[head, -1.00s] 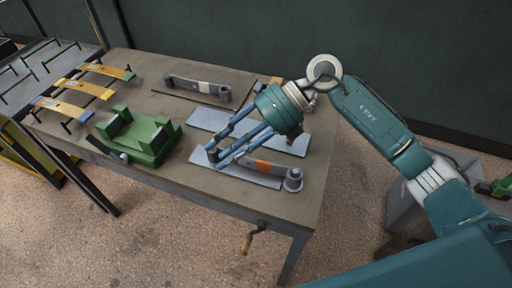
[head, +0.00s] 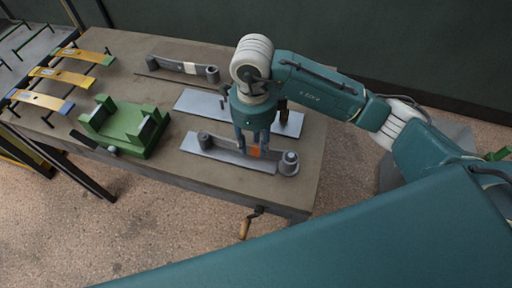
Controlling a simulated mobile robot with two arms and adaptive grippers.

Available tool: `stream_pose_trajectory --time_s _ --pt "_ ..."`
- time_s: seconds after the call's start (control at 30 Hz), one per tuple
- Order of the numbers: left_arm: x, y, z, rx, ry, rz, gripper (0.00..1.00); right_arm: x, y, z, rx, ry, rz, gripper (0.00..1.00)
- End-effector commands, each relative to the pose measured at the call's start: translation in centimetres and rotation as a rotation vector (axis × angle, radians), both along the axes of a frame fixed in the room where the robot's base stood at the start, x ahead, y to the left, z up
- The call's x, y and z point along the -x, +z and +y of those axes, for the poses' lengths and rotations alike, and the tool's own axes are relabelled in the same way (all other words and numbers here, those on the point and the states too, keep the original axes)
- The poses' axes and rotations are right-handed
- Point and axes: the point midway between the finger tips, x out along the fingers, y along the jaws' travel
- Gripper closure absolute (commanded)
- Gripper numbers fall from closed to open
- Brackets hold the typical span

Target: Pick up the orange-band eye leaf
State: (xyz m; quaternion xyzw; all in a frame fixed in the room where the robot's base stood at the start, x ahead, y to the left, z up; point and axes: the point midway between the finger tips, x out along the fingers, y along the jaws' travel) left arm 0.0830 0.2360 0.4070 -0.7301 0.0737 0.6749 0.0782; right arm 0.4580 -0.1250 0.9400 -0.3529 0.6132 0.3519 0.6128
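The orange-band eye leaf (head: 271,163) is a grey steel bar with a rolled eye at each end and an orange band near its middle. It lies on the front light-grey plate on the bench. My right gripper (head: 254,150) points straight down over its middle. The fingers stand apart around the orange band and partly cover it. I see no clear sign that they are clamped, and exact contact is hidden. My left gripper is not in view.
A second eye leaf with a pale band (head: 190,67) lies at the back of the bench (head: 190,165). A green fixture (head: 128,128) stands left of the plates. Yellow leaves (head: 62,76) rest on a rack at the left. A crank handle (head: 246,226) sticks out at the front edge.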

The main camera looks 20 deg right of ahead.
Motion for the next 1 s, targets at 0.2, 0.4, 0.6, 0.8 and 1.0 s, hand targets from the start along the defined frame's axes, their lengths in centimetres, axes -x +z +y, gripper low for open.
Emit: stream_pose_trajectory --time_s 0.2,0.4,0.6,0.8,1.0 --pt "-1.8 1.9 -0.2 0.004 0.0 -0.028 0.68 0.0 -3.0 -0.6 0.001 -0.001 0.005 0.67" --pt "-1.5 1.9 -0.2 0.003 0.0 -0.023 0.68 -0.1 -3.9 -0.6 -0.001 0.001 0.001 0.67" --pt "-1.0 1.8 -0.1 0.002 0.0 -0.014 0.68 -0.1 -3.8 -0.5 -0.001 0.001 0.001 0.83" --pt "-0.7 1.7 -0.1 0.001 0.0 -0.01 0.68 -0.1 -3.8 -0.5 -0.001 0.0 0.001 1.0" --pt "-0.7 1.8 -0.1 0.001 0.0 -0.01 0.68 -0.3 -3.6 -0.5 -0.003 0.0 -0.003 1.0"
